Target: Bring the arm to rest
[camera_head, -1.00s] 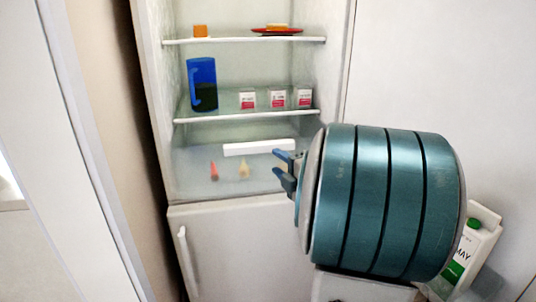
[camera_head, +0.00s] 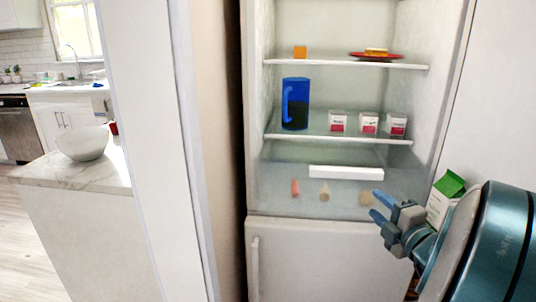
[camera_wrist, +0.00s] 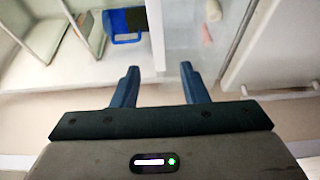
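My gripper (camera_head: 377,206) is at the lower right in the head view, in front of the lower part of the open fridge (camera_head: 330,232). Its two blue fingers are apart with nothing between them. The wrist view also shows the gripper (camera_wrist: 158,72) open and empty, with the fridge inside beyond it. My arm's large teal section fills the lower right corner of the head view and hides what is behind it.
The fridge shelves hold a blue pitcher (camera_head: 296,104), several small cartons (camera_head: 368,123) and a red plate (camera_head: 376,57). A green-topped carton (camera_head: 447,196) stands beside my arm. A white wall edge (camera_head: 160,150) and a counter with a bowl (camera_head: 83,143) are at left.

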